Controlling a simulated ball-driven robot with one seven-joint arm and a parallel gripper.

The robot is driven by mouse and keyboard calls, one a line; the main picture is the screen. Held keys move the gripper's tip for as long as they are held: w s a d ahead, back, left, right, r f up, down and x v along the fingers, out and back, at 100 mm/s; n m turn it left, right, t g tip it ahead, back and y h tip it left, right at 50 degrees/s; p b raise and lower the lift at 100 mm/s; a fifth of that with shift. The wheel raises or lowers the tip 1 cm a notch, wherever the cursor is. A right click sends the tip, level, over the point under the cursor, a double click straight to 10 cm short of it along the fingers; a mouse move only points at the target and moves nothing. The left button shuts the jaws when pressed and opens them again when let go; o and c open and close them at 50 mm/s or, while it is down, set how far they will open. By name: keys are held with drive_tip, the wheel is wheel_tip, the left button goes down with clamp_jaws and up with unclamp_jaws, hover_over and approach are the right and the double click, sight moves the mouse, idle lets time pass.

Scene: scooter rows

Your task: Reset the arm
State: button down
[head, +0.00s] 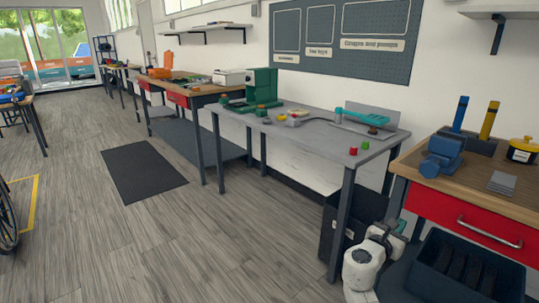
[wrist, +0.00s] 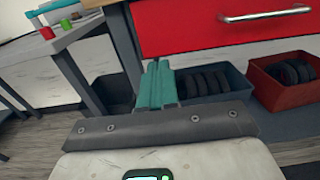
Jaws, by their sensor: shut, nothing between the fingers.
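My gripper (wrist: 158,66) shows in the wrist view with its two teal fingers pressed together and nothing between them. It points toward the space under the red drawer (wrist: 200,25) of the wooden bench. In the head view my white and dark arm (head: 365,262) is folded low at the lower right, beside the front leg of the grey table. The fingers are hard to make out there.
The grey table (head: 300,135) holds small parts and a green machine (head: 262,85). The wooden bench (head: 425,165) stands to its right. A dark bin (head: 340,210) sits below. A red crate (wrist: 280,88) holds black rings. The floor (head: 200,245) at left is clear around a black mat (head: 142,170).

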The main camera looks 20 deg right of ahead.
drive_tip(key=s+a+f+m+g+y, duration=0.1)
drive_tip(key=s+a+f+m+y, duration=0.2)
drive_tip(key=s+a+f+m, duration=0.4)
drive_tip(key=s+a+f+m+g+y, duration=0.25)
drive_tip(key=s+f+m+y, duration=0.2)
drive_tip(key=s, duration=0.45)
drive_tip(key=s+a+f+m+g+y, duration=0.1)
drive_tip(key=s+a+f+m+y, duration=0.2)
drive_tip(key=s+a+f+m, duration=0.4)
drive_tip(key=s+a+m+y, duration=0.4)
drive_tip(key=s+a+y, duration=0.2)
drive_tip(key=s+a, duration=0.55)
wheel_tip(320, 180, up, 16)
drive_tip(key=s+p, duration=0.1)
drive_tip(key=p, duration=1.4)
drive_tip(key=shift+s+a+g, duration=0.25)
drive_tip(key=shift+g, duration=0.1)
